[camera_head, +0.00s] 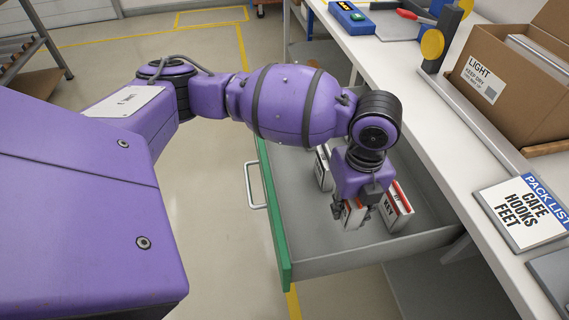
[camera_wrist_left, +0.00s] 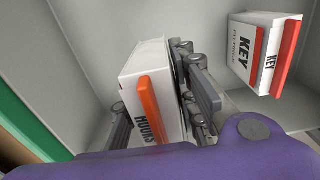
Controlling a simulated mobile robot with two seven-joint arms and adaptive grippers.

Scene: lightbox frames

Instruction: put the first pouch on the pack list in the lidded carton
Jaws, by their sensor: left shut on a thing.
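My left gripper (camera_head: 354,205) reaches down into the open drawer (camera_head: 330,262) and is shut on a white pouch with a red-orange strip. In the left wrist view this pouch (camera_wrist_left: 148,68) reads "HOOKS" and sits between the fingers. No pouch readable as CAFE shows.
A pouch reading "KEY" (camera_head: 397,207) stands in the drawer right of my gripper. Another white pouch (camera_head: 323,168), its label unreadable, stands behind. The bench edge (camera_head: 445,145) lies right of the drawer. A blue device (camera_head: 351,18) and yellow-disc holder (camera_head: 433,43) stand on the bench.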

